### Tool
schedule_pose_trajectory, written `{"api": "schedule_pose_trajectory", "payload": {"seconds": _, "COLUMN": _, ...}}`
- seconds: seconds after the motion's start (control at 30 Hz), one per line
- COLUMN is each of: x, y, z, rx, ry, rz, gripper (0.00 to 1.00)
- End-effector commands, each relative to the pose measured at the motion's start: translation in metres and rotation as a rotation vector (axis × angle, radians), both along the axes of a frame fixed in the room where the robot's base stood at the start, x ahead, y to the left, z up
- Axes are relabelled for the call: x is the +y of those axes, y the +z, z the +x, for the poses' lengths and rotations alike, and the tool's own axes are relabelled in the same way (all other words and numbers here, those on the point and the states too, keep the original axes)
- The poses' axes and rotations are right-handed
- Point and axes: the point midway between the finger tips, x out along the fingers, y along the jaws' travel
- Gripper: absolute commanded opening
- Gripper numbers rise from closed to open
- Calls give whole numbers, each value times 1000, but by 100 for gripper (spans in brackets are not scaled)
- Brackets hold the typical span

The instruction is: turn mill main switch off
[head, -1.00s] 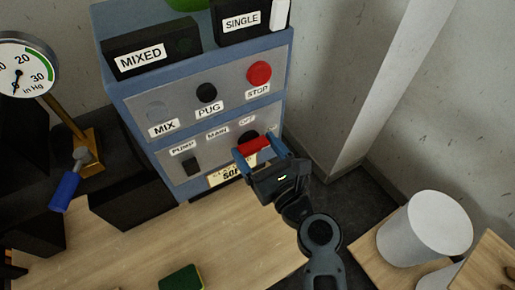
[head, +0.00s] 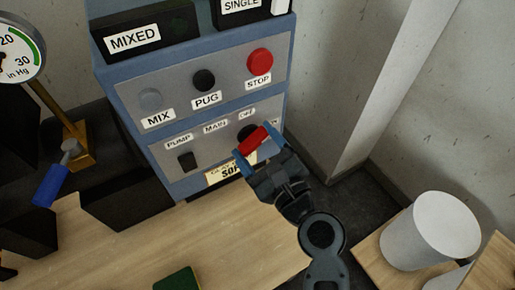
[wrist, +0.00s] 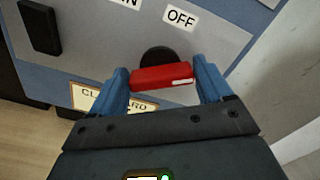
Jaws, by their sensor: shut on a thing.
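The main switch is a red bar handle (head: 252,139) on a round black hub (head: 246,131), low on the right of the blue control panel (head: 190,118). MAIN (head: 215,127) and OFF (head: 246,114) labels sit above it. My gripper (head: 257,148) is shut on the red handle, with a blue finger at each end. In the wrist view the handle (wrist: 158,77) lies across between the blue fingers, a white mark at its right end. The OFF label (wrist: 180,18) is above and right of the hub. In the head view the handle tilts up to the right.
The PUMP switch (head: 187,161) is left of the handle. MIX, PUG and red STOP (head: 260,62) buttons are above. A gauge (head: 18,52) and a blue-handled lever (head: 50,187) stand left. A white cylinder (head: 430,232) stands right. The wooden bench (head: 220,240) below is mostly clear.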

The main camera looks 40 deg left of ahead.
Motion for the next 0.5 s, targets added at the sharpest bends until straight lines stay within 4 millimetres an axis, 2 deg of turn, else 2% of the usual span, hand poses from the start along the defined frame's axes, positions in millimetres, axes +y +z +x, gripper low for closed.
{"api": "schedule_pose_trajectory", "payload": {"seconds": 0.5, "x": 0, "y": -5, "z": -1, "rx": -456, "ry": 0, "rz": -188, "gripper": 48}}
